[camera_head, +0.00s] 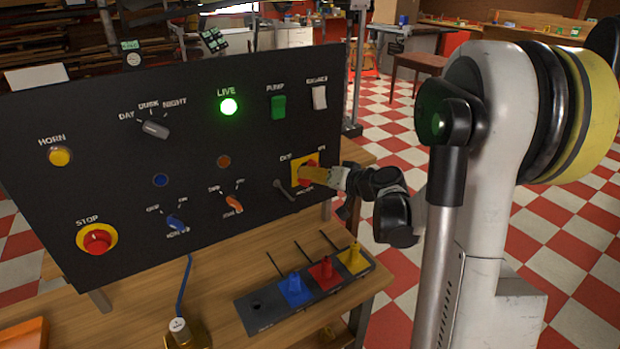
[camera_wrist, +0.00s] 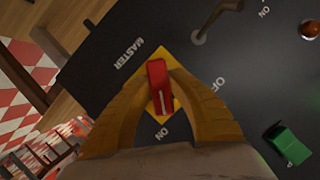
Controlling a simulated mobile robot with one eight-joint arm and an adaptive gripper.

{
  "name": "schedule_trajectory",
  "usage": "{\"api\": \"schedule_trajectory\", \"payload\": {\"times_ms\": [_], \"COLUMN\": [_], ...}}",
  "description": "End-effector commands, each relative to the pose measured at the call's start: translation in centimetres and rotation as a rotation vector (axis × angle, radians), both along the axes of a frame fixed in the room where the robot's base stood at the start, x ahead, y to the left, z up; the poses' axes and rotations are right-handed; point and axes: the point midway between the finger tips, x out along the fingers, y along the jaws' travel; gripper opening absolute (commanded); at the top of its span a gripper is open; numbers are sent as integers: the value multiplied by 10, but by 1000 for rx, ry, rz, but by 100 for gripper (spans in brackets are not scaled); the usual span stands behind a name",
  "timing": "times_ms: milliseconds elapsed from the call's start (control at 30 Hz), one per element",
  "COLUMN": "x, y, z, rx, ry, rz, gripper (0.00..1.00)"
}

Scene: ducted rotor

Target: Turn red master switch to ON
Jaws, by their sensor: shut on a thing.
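The red master switch (camera_wrist: 157,78) sits on a yellow diamond plate (camera_wrist: 176,104) on the black panel, with MASTER, OFF and ON labels around it. In the wrist view my gripper (camera_wrist: 160,92) has its yellow-brown fingers closed on both sides of the red handle. The handle's white line points down toward the ON label (camera_wrist: 162,133), not the OFF label (camera_wrist: 217,86). In the head view my gripper (camera_head: 322,176) is at the right of the panel and partly hides the red switch (camera_head: 308,168). The round LIVE lamp (camera_head: 229,106) glows bright green.
A grey lever (camera_head: 284,189) is close left of the switch. An orange knob (camera_head: 234,204), a green PUMP switch (camera_head: 278,107) and a red STOP button (camera_head: 97,240) are on the panel.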

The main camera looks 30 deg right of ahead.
Motion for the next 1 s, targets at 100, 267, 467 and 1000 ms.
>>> {"api": "schedule_trajectory", "payload": {"times_ms": [100,267,467,1000], "x": [0,0,0,0], "y": [0,0,1,1], "z": [-1,0,0,0], "rx": [67,135,178,189], "ry": [1,4,6,7], "rz": [0,0,2,1], "gripper": [0,0,0,43]}}
